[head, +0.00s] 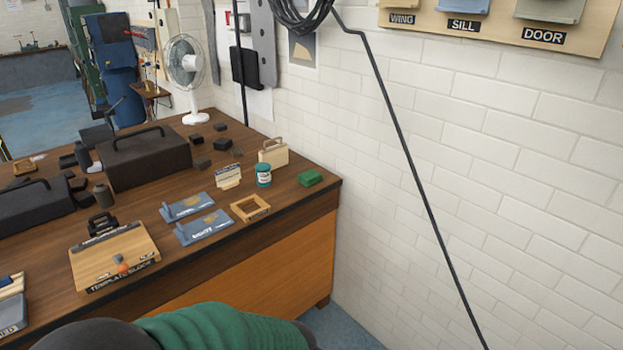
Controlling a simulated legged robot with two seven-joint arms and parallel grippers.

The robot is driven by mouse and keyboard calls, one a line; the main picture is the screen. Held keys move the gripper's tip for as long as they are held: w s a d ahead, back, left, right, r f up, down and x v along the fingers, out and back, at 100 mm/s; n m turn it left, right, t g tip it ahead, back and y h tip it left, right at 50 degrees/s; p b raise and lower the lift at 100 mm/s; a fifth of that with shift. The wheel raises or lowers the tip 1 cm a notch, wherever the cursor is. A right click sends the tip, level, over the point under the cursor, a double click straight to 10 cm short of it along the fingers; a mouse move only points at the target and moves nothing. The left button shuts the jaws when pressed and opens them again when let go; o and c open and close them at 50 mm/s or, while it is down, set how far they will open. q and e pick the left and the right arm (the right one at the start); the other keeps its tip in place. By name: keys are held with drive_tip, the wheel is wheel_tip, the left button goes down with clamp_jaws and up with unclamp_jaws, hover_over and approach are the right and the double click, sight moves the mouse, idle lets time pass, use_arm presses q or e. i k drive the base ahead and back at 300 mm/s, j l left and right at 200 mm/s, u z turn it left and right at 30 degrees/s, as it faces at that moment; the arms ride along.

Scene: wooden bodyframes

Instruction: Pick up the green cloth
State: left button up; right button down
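A small folded green cloth (310,178) lies on the wooden workbench (290,215), near its right-hand corner by the brick wall. It looks like a flat, blocky bundle, and nothing covers it. Neither of my grippers is in the head view. A green, ribbed, sleeve-like form with a dark rounded part shows at the bottom edge; I cannot tell for sure whether it is part of my own body.
A teal-labelled jar (263,175) and a small wooden frame (250,208) stand left of the cloth. A cream handled box (273,152) is behind it. A white fan (187,75) stands at the back. A black cable (415,180) hangs down the wall at right.

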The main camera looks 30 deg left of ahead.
sight(308, 178)
drive_tip(key=i+j+u, duration=0.2)
drive_tip(key=i, duration=0.25)
drive_tip(key=i+j+u, duration=0.15)
drive_tip(key=i, duration=0.35)
drive_tip(key=j, duration=0.1)
